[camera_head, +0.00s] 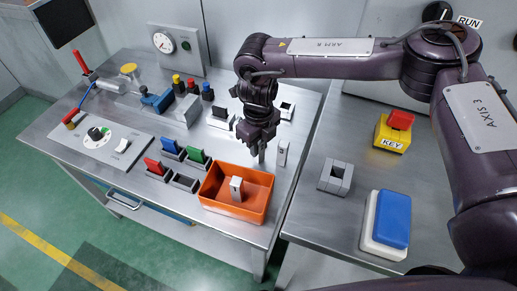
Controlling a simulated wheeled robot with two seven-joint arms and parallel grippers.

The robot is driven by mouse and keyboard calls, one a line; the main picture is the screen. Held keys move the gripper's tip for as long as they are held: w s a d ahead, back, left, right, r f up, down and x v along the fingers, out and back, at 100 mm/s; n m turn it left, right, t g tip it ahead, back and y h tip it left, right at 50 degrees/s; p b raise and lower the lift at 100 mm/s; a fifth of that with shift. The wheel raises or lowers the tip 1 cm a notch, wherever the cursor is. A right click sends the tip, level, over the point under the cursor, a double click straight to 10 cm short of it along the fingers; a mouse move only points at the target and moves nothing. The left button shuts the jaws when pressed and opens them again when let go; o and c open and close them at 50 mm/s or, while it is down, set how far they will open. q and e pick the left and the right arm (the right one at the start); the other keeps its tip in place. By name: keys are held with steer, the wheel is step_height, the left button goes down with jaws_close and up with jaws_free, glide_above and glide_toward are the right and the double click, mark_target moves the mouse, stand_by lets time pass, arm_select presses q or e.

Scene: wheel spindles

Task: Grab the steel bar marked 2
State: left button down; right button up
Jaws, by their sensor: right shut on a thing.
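My right gripper (262,154) reaches down over the steel table, behind the orange bin's right end. It is shut on what looks like a slim grey steel bar, mostly hidden by the fingers; its mark cannot be read. Another steel bar (283,153) stands upright just to the right of the gripper, with a small dark mark too small to read. A third steel bar (236,189) stands in the orange bin (211,196). My left gripper is not in view.
Left of the bin are small holders with red, blue and green pieces (197,157). Behind stand a grey block (188,110) and a gauge box (178,48). On the right table are a grey slotted block (335,177), a blue-and-white block (388,222) and a yellow KEY box (393,132).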

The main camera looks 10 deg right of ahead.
jaws_close()
steer(key=shift+r, duration=0.1)
